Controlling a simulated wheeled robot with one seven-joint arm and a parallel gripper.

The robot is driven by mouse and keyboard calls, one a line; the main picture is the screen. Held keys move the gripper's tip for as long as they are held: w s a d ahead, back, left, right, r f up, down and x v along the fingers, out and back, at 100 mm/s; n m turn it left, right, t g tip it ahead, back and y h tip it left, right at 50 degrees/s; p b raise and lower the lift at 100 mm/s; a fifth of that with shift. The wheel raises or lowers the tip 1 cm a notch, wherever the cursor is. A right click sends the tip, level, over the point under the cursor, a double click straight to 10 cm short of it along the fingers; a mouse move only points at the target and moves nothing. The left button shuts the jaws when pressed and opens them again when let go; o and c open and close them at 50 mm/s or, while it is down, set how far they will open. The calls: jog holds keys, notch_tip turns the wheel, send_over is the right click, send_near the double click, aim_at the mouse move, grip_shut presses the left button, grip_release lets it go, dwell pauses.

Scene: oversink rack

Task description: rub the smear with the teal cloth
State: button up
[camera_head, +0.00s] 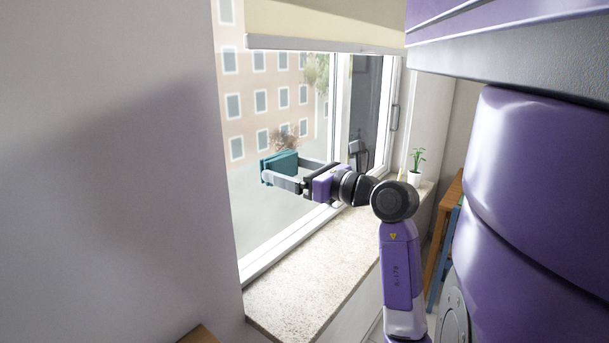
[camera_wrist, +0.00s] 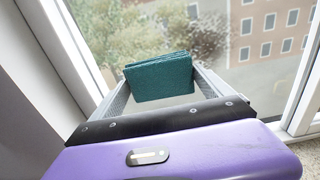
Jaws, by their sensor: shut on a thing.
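The teal cloth (camera_head: 279,164) is a folded pad held between the two fingers of my gripper (camera_head: 284,171), in front of the window glass. In the wrist view the cloth (camera_wrist: 160,78) spans the gap between the fingertips of my gripper (camera_wrist: 161,85). A brownish, mottled smear (camera_head: 284,137) shows on the pane just above the cloth in the head view. In the wrist view the smear (camera_wrist: 208,35) shows beyond the cloth's top edge, up and to the right. I cannot tell whether the cloth touches the glass.
A speckled stone sill (camera_head: 300,293) runs below the window and is mostly clear. A small potted plant (camera_head: 414,176) stands at its far end. A rolled blind (camera_head: 325,28) hangs over the window top. A pale wall (camera_head: 110,170) borders the window on the left.

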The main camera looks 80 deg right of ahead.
aim_at(285, 161)
jog(key=shift+x, duration=1.05)
dwell(0.5)
